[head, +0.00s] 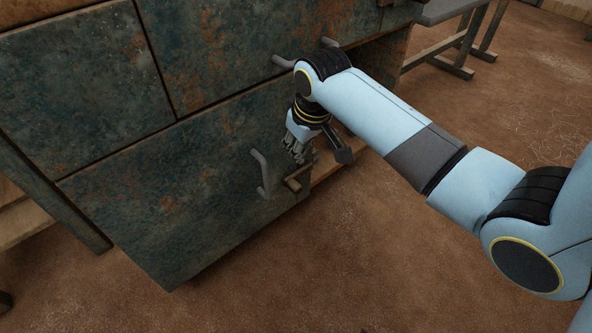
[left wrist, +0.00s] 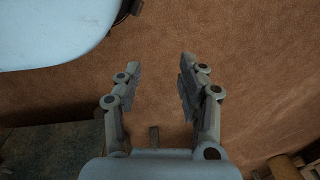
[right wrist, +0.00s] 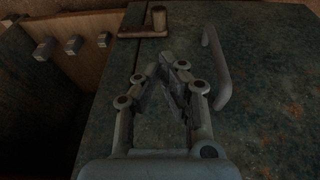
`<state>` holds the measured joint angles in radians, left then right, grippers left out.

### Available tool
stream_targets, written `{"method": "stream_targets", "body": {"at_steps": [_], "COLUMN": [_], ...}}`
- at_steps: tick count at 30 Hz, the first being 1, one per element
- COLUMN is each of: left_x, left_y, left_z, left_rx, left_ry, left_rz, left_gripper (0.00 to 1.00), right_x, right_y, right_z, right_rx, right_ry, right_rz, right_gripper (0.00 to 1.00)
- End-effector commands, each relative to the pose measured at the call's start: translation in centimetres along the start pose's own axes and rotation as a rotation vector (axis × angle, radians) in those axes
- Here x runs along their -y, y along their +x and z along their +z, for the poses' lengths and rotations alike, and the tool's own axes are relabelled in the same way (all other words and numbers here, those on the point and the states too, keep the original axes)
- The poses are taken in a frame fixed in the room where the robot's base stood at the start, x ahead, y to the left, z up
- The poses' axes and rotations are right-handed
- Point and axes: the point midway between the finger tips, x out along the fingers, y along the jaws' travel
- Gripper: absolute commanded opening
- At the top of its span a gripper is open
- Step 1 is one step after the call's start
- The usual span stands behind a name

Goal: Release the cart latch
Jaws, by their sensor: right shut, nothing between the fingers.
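The cart latch (head: 297,179) appears to be the small brown bar with a peg at the edge of a rusty blue-green door (head: 205,185). It also shows at the top of the right wrist view (right wrist: 157,22), with its peg standing out. A grey bar handle (head: 261,174) is beside it on the door. My right gripper (head: 299,155) is shut and empty, close to the latch in the head view; in the right wrist view (right wrist: 162,76) a gap separates its fingertips from the latch. My left gripper (left wrist: 163,68) is open and empty over brown floor, outside the head view.
Other rusty panels (head: 80,85) adjoin the door, with another grey handle (head: 284,61) higher up. In the right wrist view, several small grey blocks (right wrist: 74,44) line a dark recess at left. A grey bench (head: 445,12) stands at the back. The floor (head: 400,260) at front right is clear.

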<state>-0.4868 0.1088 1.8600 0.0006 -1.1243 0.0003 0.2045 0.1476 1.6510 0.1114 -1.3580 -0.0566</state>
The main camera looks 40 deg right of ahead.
Motion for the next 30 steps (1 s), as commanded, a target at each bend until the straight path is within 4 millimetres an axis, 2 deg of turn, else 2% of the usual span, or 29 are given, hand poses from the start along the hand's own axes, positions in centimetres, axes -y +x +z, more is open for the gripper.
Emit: {"method": "stream_targets", "body": {"at_steps": [9, 15, 17, 21, 30], "left_x": [-1.4, -2.1, -2.3, -2.4, -2.4], "left_y": [-4.4, -7.6, -8.4, -7.9, -8.1], "left_z": [-3.9, -5.8, -6.2, -7.0, -7.5], "left_rx": [-0.117, -0.2, -0.217, -0.287, -0.319], "left_ry": [0.001, 0.003, 0.003, 0.0, -0.002], "left_rz": [0.032, 0.053, 0.058, 0.058, 0.058], "left_gripper": [0.4, 0.4, 0.4, 0.4, 0.4], "right_x": [0.1, -0.1, -0.2, -0.4, -0.4], "right_y": [7.3, 10.5, 11.1, 12.1, 12.1], "right_z": [0.6, 0.9, 1.1, 1.2, 1.1], "right_rx": [0.009, 0.008, 0.006, 0.003, -0.001], "right_ry": [-0.001, -0.001, -0.001, -0.001, -0.001], "right_rz": [-0.001, 0.0, 0.0, 0.001, 0.001], "right_gripper": [0.0, 0.0, 0.0, 0.0, 0.0]}}
